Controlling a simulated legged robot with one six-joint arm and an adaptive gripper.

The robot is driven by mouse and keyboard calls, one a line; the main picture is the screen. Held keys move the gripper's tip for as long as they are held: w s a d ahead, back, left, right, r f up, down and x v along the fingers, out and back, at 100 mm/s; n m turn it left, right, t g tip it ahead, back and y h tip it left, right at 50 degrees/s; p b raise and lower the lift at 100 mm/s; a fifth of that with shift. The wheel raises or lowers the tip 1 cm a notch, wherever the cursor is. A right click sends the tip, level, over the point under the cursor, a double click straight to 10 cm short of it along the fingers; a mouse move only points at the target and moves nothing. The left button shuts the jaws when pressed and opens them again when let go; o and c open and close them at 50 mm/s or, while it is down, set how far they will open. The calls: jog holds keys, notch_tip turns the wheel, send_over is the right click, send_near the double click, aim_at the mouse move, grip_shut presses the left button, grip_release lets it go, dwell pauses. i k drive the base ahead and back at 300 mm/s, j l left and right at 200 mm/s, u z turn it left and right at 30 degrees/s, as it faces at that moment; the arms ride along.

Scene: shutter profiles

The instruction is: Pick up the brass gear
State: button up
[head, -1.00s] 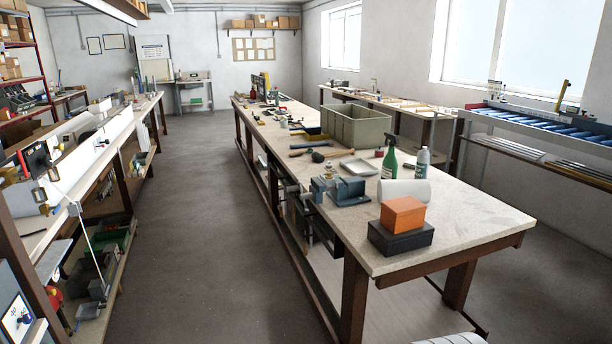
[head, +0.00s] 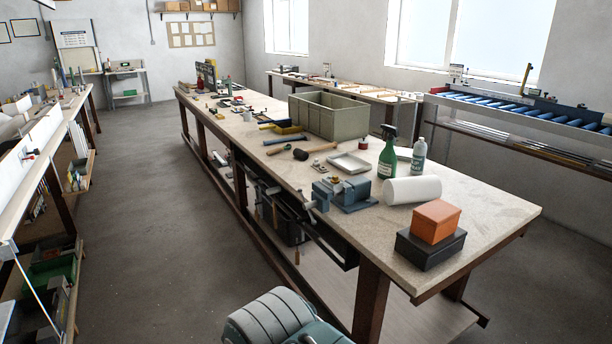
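I cannot make out the brass gear for certain. A small tan and brassy item (head: 318,165) lies on the long workbench (head: 475,215), behind the blue-grey vise (head: 345,192), but it is too small to identify. The vise sits at the bench's near left edge with a small yellowish spot on top. My gripper is not in view, so whether it holds anything does not show.
An orange box on a dark box (head: 430,250), a white roll (head: 412,190), a green spray bottle (head: 388,155), a white bottle (head: 418,158), a shallow tray (head: 350,163) and a large crate (head: 330,115) stand on the bench. The left aisle floor (head: 150,200) is clear.

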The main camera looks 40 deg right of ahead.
aim_at(335, 181)
jog(key=i+z, duration=0.35)
jog(key=i+j+z, duration=0.15)
jog(key=i+z, duration=0.2)
jog(key=i, duration=0.2)
jog(key=i+j+z, duration=0.2)
jog(key=i+z, duration=0.4)
jog(key=z, duration=0.15)
jog(key=i+j+z, duration=0.15)
jog(key=z, duration=0.25)
jog(key=i+j+z, duration=0.2)
jog(key=z, duration=0.2)
jog(key=i+j+z, duration=0.25)
jog(key=z, duration=0.15)
jog(key=i+j+z, duration=0.2)
jog(key=j+z, duration=0.15)
jog(key=i+j+z, duration=0.15)
jog(key=j+z, duration=0.2)
